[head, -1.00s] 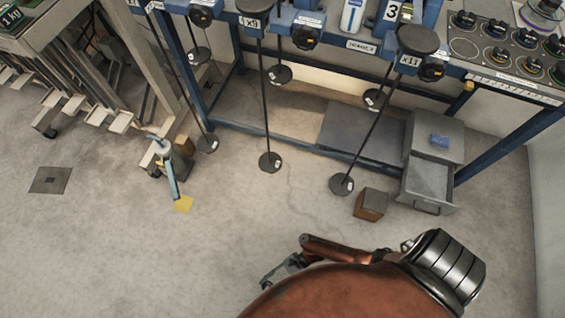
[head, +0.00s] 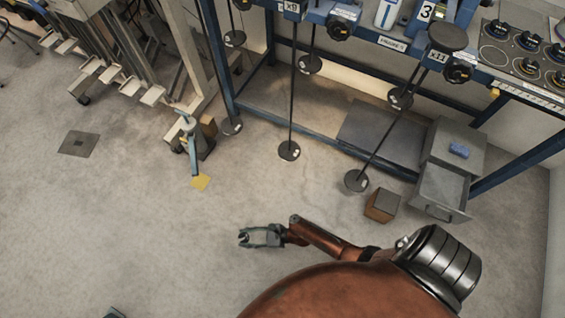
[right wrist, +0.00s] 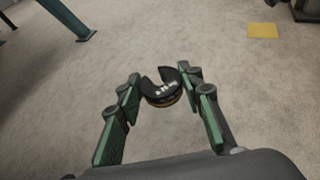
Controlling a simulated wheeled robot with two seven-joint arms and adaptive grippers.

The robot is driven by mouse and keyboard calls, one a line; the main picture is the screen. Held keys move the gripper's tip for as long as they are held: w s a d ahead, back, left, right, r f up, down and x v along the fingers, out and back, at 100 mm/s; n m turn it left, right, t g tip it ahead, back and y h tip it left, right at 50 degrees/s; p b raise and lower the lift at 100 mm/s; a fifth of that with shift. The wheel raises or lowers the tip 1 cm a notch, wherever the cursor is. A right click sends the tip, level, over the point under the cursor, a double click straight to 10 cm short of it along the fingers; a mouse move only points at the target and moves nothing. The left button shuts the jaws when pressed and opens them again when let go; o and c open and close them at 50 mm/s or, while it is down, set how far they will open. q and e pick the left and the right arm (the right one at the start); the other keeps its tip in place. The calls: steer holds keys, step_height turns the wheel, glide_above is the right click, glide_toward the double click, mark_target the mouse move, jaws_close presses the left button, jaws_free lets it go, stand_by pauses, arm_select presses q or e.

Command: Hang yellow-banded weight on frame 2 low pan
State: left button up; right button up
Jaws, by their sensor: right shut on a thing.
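My right gripper (head: 244,238) is out over open floor in the head view. In the right wrist view its green-padded fingers (right wrist: 163,85) are shut on a dark slotted weight with a yellow band (right wrist: 163,91). Several dark disc pans hang on rods; the middle long rod, under the "x9" tag, ends in a low pan (head: 289,151), and a higher pan (head: 309,65) hangs beside it. No legible label marks frame 2. The right rod, under "x11", ends in another low pan (head: 357,181). A dark tip at the bottom edge, perhaps my left gripper (head: 113,313), is mostly cut off.
A wooden block (head: 382,206) and a grey cabinet with an open drawer (head: 443,190) stand right of the low pans. A blue rail (head: 310,143) runs behind them. A blue post stand (head: 193,150) and yellow floor patch (head: 201,181) are left. Floor between is clear.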

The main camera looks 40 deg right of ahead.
mark_target(293, 159)
steer(key=w+d+r+m+t+h, duration=0.25)
steer(key=w+d+m+h, duration=0.3)
steer(key=d, duration=0.35)
steer(key=w+d+r+m+t+h, duration=0.2)
steer(key=w+d+r+m+h, duration=0.2)
steer(key=w+d, duration=0.35)
steer(key=s+d+r+m+g+h, duration=0.2)
steer(key=d+m+h, duration=0.25)
steer(key=d, duration=0.55)
steer(key=s+d+r+m+g+h, duration=0.2)
steer(key=d+m+h, duration=0.25)
steer(key=d, duration=0.65)
steer(key=shift+h, duration=0.45)
steer(key=w, duration=0.2)
steer(key=w+d, duration=0.1)
steer(key=w, duration=0.1)
steer(key=shift+f, duration=0.1)
arm_select(q)
steer(key=shift+w, duration=0.15)
arm_select(e)
steer(key=shift+w, duration=0.2)
arm_select(q)
steer(key=shift+s, duration=0.3)
arm_select(e)
steer(key=shift+w, duration=0.15)
